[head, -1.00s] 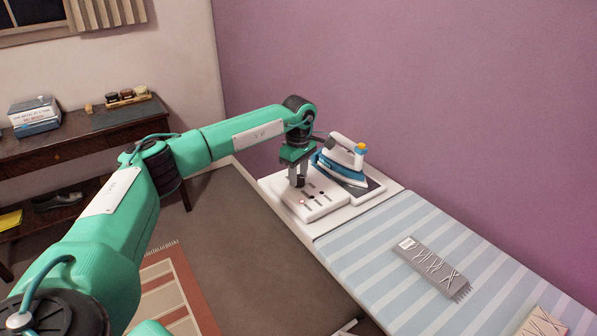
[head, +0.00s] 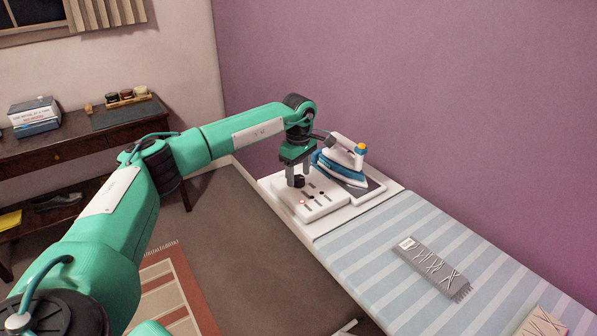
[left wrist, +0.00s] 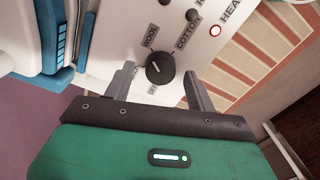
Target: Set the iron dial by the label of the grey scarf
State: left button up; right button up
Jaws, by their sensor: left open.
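The white control panel (head: 335,204) stands beside the iron (head: 345,165). In the left wrist view a black round dial (left wrist: 161,70) with a white pointer line sits on the panel, with the labels WOOL and COTTON around it and another label partly hidden. My left gripper (head: 294,178) is over the panel, open, and in the left wrist view its fingers (left wrist: 158,74) are on either side of the dial, with gaps visible. The grey scarf (head: 435,268) lies on the striped board, with a small white label at its upper end, too small to read. My right gripper is not in view.
The blue striped ironing board (head: 370,250) runs to the lower right, with a beige folded piece (head: 542,323) at its end. A dark wooden table (head: 85,140) stands at the left.

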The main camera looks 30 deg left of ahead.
aim_at(299, 178)
pick_arm(q)
notch_tip(299, 178, up, 14)
jog(key=shift+f+b, duration=0.25)
jog(key=shift+b, duration=0.15)
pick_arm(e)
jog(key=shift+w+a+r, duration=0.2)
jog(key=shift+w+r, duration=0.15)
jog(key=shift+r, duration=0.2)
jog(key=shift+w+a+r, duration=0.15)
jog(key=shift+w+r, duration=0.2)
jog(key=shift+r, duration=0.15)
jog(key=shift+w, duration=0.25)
